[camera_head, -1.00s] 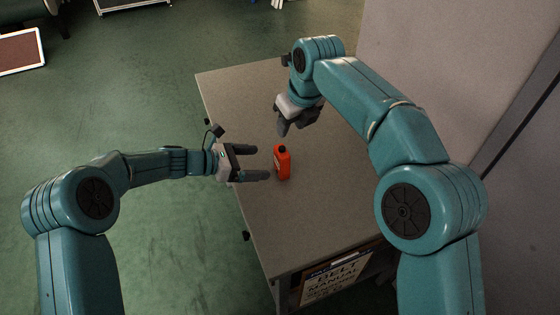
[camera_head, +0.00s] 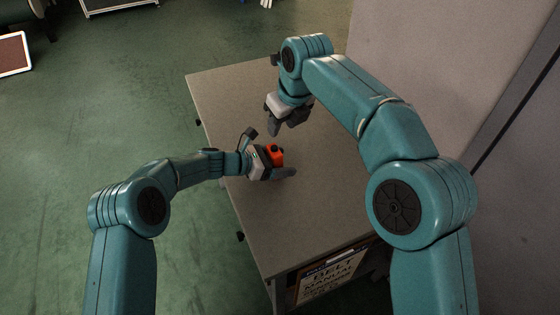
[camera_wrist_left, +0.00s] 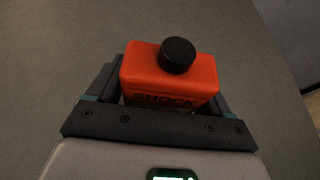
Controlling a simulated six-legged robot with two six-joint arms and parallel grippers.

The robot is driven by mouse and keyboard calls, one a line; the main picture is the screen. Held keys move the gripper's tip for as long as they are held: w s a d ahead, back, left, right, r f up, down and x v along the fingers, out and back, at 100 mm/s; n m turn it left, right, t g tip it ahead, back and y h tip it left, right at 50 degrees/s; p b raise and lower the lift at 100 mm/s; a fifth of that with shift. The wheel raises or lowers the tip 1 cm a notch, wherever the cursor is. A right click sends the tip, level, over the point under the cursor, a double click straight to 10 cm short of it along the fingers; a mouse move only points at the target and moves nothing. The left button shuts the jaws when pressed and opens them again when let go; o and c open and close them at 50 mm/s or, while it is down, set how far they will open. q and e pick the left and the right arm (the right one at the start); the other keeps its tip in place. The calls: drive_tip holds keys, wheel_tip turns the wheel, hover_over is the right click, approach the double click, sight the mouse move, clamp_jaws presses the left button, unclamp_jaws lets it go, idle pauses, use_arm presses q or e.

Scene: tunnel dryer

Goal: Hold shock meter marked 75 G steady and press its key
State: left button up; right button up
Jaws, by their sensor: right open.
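The shock meter (camera_head: 273,156) is a small orange block standing upright on the grey table (camera_head: 232,95), with a round black key (camera_wrist_left: 178,54) on top. In the left wrist view the meter (camera_wrist_left: 165,85) shows the word SHOCK; no 75 G marking is readable. My left gripper (camera_head: 281,163) is around the meter, one finger on each side. The fingers look very close to its sides, but I cannot tell whether they touch. My right gripper (camera_head: 285,127) is open and empty, pointing down above the table, beyond the meter and apart from it.
A pale wall or panel (camera_head: 440,60) rises along the table's right side. A sign reading BELT MANUAL (camera_head: 330,275) is at the table's near end. The tabletop around the meter is otherwise clear.

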use_arm(q)
drive_tip(key=c, duration=0.7)
use_arm(e)
clamp_jaws()
idle(1.0)
